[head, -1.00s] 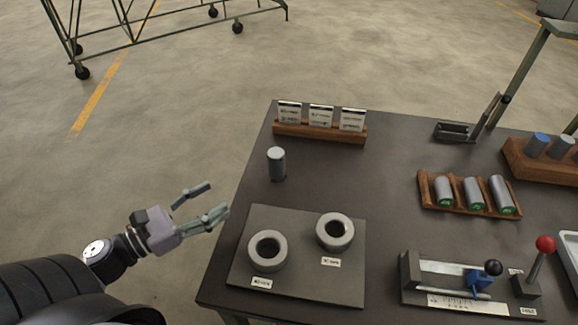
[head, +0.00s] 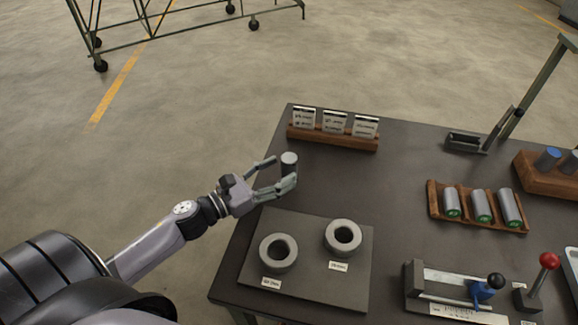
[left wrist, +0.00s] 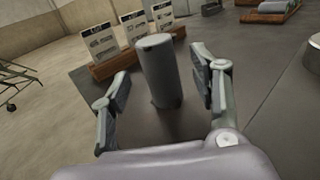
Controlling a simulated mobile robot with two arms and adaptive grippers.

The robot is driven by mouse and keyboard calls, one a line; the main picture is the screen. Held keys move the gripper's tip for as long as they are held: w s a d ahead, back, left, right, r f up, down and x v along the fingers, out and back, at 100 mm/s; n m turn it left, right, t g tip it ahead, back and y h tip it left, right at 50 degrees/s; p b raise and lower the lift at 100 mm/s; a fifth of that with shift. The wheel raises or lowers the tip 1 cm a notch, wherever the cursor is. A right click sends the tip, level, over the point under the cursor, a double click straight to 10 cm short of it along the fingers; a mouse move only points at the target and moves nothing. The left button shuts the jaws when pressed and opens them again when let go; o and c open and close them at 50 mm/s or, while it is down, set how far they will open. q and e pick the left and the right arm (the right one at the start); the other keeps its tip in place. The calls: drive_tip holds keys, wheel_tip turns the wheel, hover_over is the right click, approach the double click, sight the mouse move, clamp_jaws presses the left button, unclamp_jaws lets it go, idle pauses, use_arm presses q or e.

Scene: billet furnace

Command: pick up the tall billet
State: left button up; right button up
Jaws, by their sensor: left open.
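The tall billet (head: 289,161) is a plain grey cylinder standing upright near the left edge of the dark table. My left gripper (head: 277,174) is open, with one finger on each side of the billet in the head view; its lower part is hidden behind a finger. In the left wrist view the billet (left wrist: 160,70) stands upright between the open fingers of the left gripper (left wrist: 162,95), with a gap showing on both sides. My right gripper is not in view.
A wooden holder with white cards (head: 333,141) stands just behind the billet. A plate with two grey rings (head: 308,225) lies in front. A wooden rack of green-ended cylinders (head: 477,220) and a lever device (head: 455,287) are to the right. The table between is clear.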

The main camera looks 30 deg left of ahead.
use_arm(q)
drive_tip(key=shift+x, duration=1.15)
drive_tip(key=shift+c, duration=0.2)
clamp_jaws()
drive_tip(key=shift+r, duration=0.15)
